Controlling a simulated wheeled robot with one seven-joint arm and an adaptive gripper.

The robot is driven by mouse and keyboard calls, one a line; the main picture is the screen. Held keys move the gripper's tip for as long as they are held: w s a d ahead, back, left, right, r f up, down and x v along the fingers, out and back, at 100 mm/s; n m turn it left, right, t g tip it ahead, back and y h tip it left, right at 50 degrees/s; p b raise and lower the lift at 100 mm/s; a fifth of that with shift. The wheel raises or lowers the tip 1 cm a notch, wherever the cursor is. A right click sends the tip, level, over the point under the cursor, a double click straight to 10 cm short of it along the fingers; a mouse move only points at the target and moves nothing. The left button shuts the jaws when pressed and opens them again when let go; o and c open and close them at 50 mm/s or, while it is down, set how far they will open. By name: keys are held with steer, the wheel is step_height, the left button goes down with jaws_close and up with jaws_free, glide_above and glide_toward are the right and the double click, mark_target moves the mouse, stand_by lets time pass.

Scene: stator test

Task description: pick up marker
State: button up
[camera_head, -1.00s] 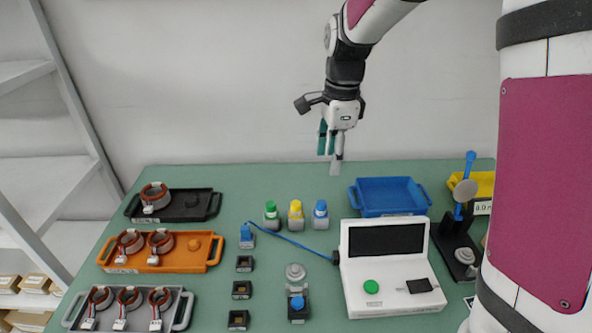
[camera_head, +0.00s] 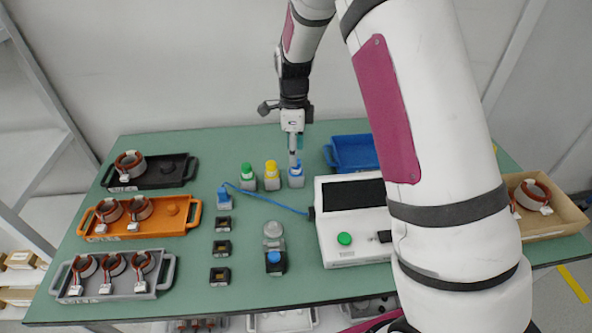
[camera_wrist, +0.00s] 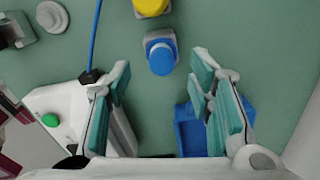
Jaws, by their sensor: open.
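Three small grey pieces with coloured caps, which look like markers, stand in a row near the back of the table: green (camera_head: 247,177), yellow (camera_head: 272,176) and blue (camera_head: 296,176). My gripper (camera_head: 294,157) is just above the blue-capped one in the head view. In the wrist view, my gripper (camera_wrist: 160,68) is open and empty, its green-padded fingers apart. The blue-capped piece (camera_wrist: 161,55) shows between and slightly beyond the fingertips, apart from both. The yellow cap (camera_wrist: 150,5) is cut by the top edge there.
A white device (camera_head: 345,250) with a dark screen and blue cable stands to the right. A blue tray (camera_head: 345,153) lies behind it, partly hidden by my arm. Black, orange and grey trays (camera_head: 165,276) with coils are at left. A wooden box (camera_head: 565,222) is at right.

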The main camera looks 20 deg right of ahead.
mark_target(296, 172)
steer(key=shift+d+f+p, duration=0.2)
steer(key=shift+f+p, duration=0.15)
steer(key=shift+f, duration=2.3)
steer(key=shift+c, duration=0.6)
jaws_close()
